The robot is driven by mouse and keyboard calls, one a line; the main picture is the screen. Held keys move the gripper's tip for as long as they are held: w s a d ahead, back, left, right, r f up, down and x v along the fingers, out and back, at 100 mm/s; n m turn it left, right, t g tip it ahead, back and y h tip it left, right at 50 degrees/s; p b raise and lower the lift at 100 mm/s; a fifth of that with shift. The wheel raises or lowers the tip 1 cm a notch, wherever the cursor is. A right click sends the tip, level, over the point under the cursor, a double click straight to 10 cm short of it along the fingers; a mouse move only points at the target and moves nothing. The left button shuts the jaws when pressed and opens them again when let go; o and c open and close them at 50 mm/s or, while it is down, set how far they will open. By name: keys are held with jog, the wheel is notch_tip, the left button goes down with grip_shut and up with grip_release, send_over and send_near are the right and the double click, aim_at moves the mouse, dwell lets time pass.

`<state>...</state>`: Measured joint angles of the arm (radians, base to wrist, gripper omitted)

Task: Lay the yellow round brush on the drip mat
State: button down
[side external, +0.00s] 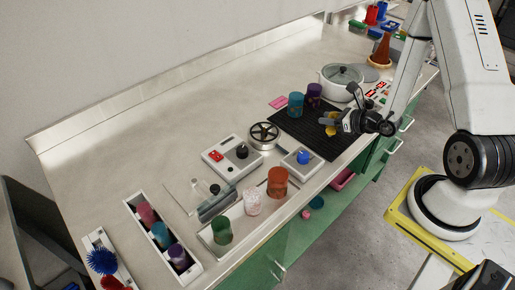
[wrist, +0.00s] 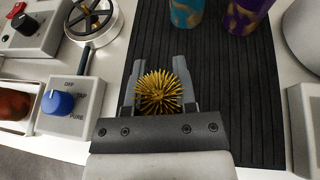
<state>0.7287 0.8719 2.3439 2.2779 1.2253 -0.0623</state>
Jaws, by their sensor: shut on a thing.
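The yellow round brush (wrist: 160,92), a spiky ball, sits between the two fingers of my gripper (wrist: 159,88), which is shut on it. In the side view the brush (side external: 330,127) shows as a small yellow patch at the tip of my gripper (side external: 337,121). The brush is over the black ribbed drip mat (side external: 299,131); the mat also fills the middle of the wrist view (wrist: 235,85). I cannot tell whether the brush touches the mat.
A teal cup (side external: 296,104) and a purple cup (side external: 314,94) stand at the mat's far side. A lidded pot (side external: 336,88) is behind my gripper. A box with a blue knob (side external: 302,159) and a valve wheel (side external: 264,135) stand left of the mat. The mat's middle is clear.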

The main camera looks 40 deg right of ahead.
jog(key=shift+f, duration=0.5)
jog(key=shift+f, duration=0.1)
jog(key=shift+c, duration=2.1)
grip_release()
jog(key=shift+v, duration=3.8)
